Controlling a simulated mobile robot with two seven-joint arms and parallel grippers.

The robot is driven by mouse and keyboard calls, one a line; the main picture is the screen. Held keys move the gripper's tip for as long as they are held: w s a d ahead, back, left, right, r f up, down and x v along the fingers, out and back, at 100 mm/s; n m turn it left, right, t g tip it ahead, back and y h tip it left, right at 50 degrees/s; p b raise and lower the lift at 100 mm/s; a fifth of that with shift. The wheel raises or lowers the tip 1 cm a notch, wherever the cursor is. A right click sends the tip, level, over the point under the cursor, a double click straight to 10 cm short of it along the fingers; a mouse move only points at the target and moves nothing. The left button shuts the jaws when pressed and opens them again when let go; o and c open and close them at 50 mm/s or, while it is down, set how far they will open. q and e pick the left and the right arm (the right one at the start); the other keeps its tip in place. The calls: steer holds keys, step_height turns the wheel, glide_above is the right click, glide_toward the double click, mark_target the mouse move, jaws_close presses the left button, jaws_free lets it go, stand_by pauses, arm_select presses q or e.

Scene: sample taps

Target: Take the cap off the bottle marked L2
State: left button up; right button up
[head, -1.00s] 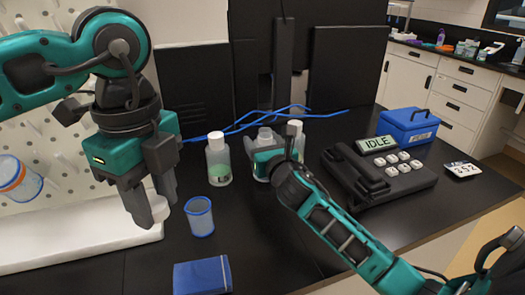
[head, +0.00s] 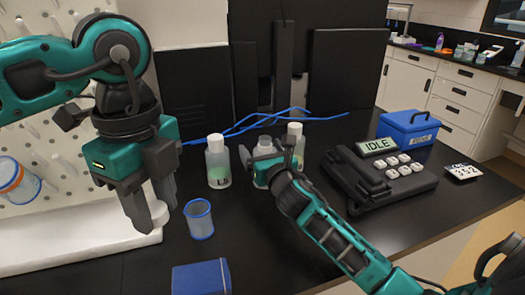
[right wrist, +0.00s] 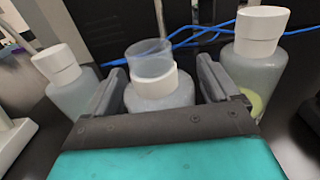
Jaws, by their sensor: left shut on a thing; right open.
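Three translucent bottles stand on the black bench. The left one (head: 218,170) and the right one (head: 295,133) have white caps. The middle one (head: 261,180) shows a bare clear neck (right wrist: 150,58) above a white collar in the right wrist view. The left bottle's label starts with L; its second character is unclear, and the other labels cannot be read. My right gripper (right wrist: 160,90) is open, its fingers on either side of the middle bottle. My left gripper (head: 152,215) is shut on a small white cap (head: 160,217), held left of the bottles.
A blue-rimmed cup (head: 199,220) and a blue box (head: 201,277) are in front of the left bottle. A device reading IDLE (head: 380,170) and a blue case (head: 407,128) stand at right. Blue cables (head: 240,127) run behind the bottles. A white tray (head: 80,242) lies at left.

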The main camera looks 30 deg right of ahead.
arm_select(q)
steer(key=shift+r, duration=0.1)
arm_select(e)
steer(key=shift+r, duration=0.15)
steer(key=v, duration=1.2)
steer(key=shift+r, duration=0.1)
